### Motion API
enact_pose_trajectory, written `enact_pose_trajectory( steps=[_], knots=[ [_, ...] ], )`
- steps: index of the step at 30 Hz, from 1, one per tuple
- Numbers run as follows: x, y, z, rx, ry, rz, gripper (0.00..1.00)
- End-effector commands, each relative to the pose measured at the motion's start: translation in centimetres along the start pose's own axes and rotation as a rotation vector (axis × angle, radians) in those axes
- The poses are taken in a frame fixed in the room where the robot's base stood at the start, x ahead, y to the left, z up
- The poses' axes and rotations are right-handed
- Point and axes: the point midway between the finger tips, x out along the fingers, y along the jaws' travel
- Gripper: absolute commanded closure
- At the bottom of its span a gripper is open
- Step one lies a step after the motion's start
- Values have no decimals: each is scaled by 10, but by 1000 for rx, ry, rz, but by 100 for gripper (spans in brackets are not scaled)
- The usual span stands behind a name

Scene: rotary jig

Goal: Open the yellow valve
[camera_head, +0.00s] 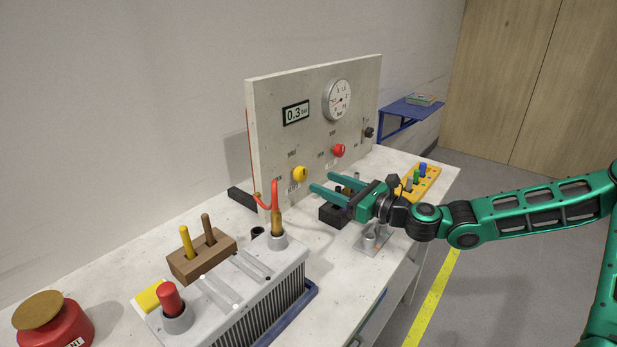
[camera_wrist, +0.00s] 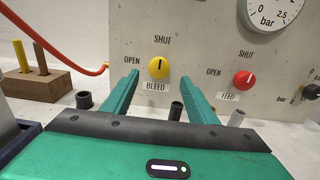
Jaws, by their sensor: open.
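The yellow valve (camera_head: 299,174) is a round knob on the upright panel (camera_head: 270,120). In the wrist view the yellow valve (camera_wrist: 158,67) has a dark mark pointing up toward SHUT, with OPEN at its upper left and BLEED below. My gripper (camera_head: 318,183) is open and empty, its green fingers pointing at the panel. In the wrist view my gripper (camera_wrist: 163,85) has the yellow valve framed between its fingertips, apart from them. The exact gap to the knob cannot be told.
A red valve (camera_head: 338,150) labelled FEED sits right of the yellow one. A round gauge (camera_head: 337,99) and a display reading 0.3 (camera_head: 296,113) are above. A red hose (camera_head: 274,196) runs left of the yellow valve. A dark block (camera_head: 333,215) stands below my gripper.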

Motion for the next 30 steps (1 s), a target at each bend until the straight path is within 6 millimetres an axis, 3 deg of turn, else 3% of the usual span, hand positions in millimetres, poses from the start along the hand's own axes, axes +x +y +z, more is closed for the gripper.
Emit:
enact_pose_trajectory(
  steps=[6, 12, 25, 30],
  knots=[
    [40, 0, 0, -1, 0, 0, 47],
    [63, 0, 0, 0, 0, -1, 47],
    [72, 0, 0, -1, 1, -1, 47],
    [72, 0, 0, -1, 1, -1, 85]
  ],
)
